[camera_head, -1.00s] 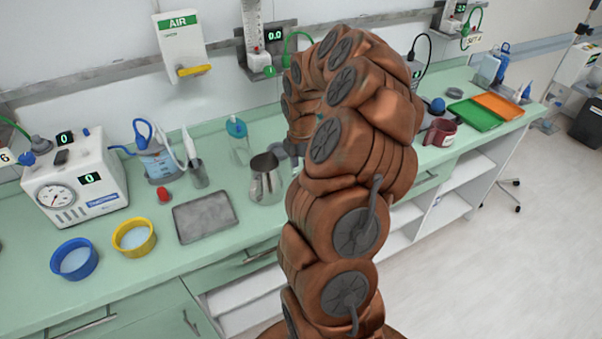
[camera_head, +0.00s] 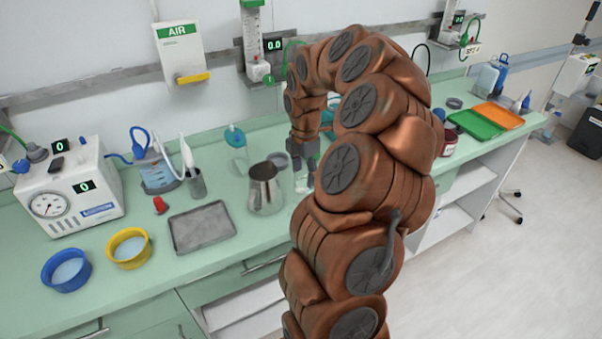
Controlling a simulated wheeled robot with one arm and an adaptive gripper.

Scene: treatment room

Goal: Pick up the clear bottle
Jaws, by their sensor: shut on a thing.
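My gripper (camera_head: 304,158) points down over the counter, to the right of a steel pitcher. It is shut on a clear bottle (camera_head: 303,183), which shows faintly just below the fingers. The fingers and my arm hide much of the bottle, and I cannot tell whether its base touches the counter. A second clear container with a teal top (camera_head: 235,137) is at the back of the counter, left of my gripper.
The steel pitcher (camera_head: 264,190) stands close left of my gripper. A metal tray (camera_head: 202,228), yellow bowl (camera_head: 128,248) and blue bowl (camera_head: 66,270) are farther left. Green (camera_head: 475,125) and orange (camera_head: 498,116) trays lie at right. My arm hides the counter's middle.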

